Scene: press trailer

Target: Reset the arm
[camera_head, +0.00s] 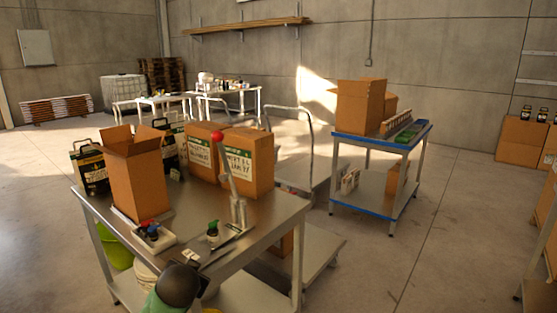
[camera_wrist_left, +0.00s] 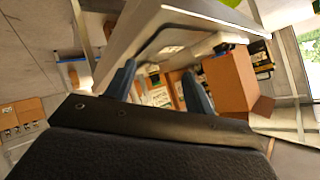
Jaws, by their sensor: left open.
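My left gripper (camera_wrist_left: 158,88) shows in the left wrist view with its two blue-grey fingers spread apart and nothing held between them. The metal worktable (camera_wrist_left: 190,14) appears tilted at the top of that view, beyond the fingertips. In the head view, part of my arm (camera_head: 178,286) is at the front edge of the worktable (camera_head: 262,222), near the bottom; the fingers are hard to make out there. My right gripper is in neither view.
The worktable carries an open cardboard box (camera_head: 137,180), labelled boxes (camera_head: 247,165), a lever press with a red knob (camera_head: 218,136), and a small white tray (camera_head: 152,237). A blue-edged cart (camera_head: 378,143) stands behind to the right.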

